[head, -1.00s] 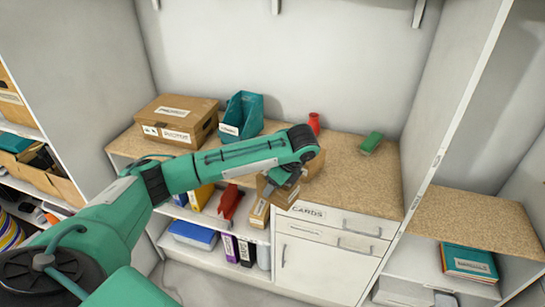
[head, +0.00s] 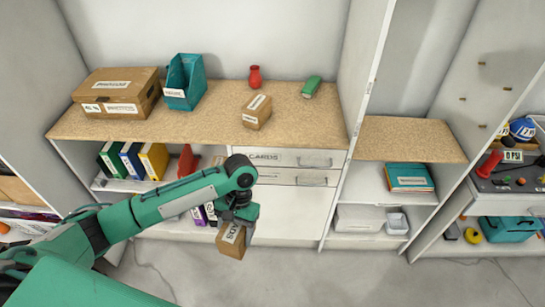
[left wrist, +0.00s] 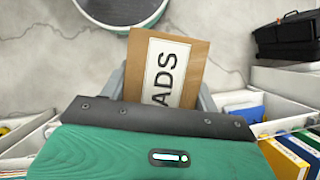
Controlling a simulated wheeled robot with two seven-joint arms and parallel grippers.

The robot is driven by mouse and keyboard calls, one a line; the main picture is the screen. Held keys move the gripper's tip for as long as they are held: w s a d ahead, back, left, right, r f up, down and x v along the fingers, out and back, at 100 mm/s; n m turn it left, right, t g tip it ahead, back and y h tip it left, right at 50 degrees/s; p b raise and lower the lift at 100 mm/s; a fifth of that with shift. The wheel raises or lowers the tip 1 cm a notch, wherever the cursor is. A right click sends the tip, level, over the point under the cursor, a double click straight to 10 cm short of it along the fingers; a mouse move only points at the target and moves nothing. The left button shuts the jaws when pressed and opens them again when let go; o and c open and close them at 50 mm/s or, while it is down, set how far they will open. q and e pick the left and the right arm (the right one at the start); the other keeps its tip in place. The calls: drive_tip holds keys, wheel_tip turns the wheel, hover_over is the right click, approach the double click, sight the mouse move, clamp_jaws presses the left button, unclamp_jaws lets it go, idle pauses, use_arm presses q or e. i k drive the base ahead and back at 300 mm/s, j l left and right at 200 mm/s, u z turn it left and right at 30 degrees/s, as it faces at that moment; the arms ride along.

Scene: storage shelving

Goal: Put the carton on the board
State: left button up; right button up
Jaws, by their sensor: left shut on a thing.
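My left gripper (head: 238,215) is shut on a small brown carton (head: 231,241) and holds it in the air in front of the lower shelves and white cabinet. In the left wrist view the carton (left wrist: 185,60) sits between the fingers, with a white label whose visible letters read "ADS". A speckled tan board (head: 410,138) lies as a bare top on the right-hand low unit, right of and above the gripper in the picture. A longer speckled board (head: 200,128) tops the middle unit. My right gripper is out of view.
On the long board stand a large brown box (head: 117,93), a teal file holder (head: 185,82), a red vase (head: 254,77), another small carton (head: 257,112) and a green object (head: 311,87). A white upright panel (head: 362,80) separates the two boards.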

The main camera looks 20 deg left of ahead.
sight(399, 141)
drive_tip(key=i+l, duration=0.15)
drive_tip(key=l, duration=0.2)
drive_tip(key=i+l+u, duration=0.1)
drive_tip(key=l, duration=0.25)
drive_tip(key=i+l, duration=0.15)
drive_tip(key=l, duration=0.2)
drive_tip(key=i+l+u, duration=0.15)
drive_tip(key=l, duration=0.2)
